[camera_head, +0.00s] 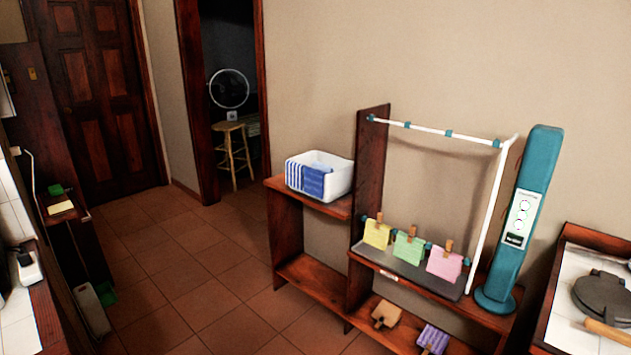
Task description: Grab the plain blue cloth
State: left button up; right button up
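A white basket (341,180) stands on the upper left shelf of the dark wood unit. A blue cloth (312,183) hangs over its front side; faint pale marks show on it, and I cannot tell whether it is fully plain. A blue-and-white striped cloth (292,175) hangs beside it at the basket's left corner. Some lighter blue fabric (320,167) shows inside the basket, mostly hidden by the rim. Neither of my grippers is in view.
A white rack (437,130) holds pegged yellow (376,234), green (408,249) and pink (444,264) cloths. A teal tower fan (527,200) stands right of it. A counter (567,335) is at right. The tiled floor (200,270) before the unit is clear.

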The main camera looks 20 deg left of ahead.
aim_at(314, 179)
jog(key=u, duration=0.45)
jog(key=i+u, duration=0.5)
jog(key=i+l+u, duration=0.15)
jog(key=i+u, duration=0.35)
jog(key=i, duration=0.25)
jog(key=i+l, duration=0.2)
jog(key=i, duration=0.2)
jog(key=i+l, duration=0.2)
jog(key=i, duration=0.25)
jog(key=i+l+u, duration=0.1)
jog(key=i+l, duration=0.15)
jog(key=i, duration=0.15)
jog(key=i+l, duration=0.2)
jog(key=i, duration=0.25)
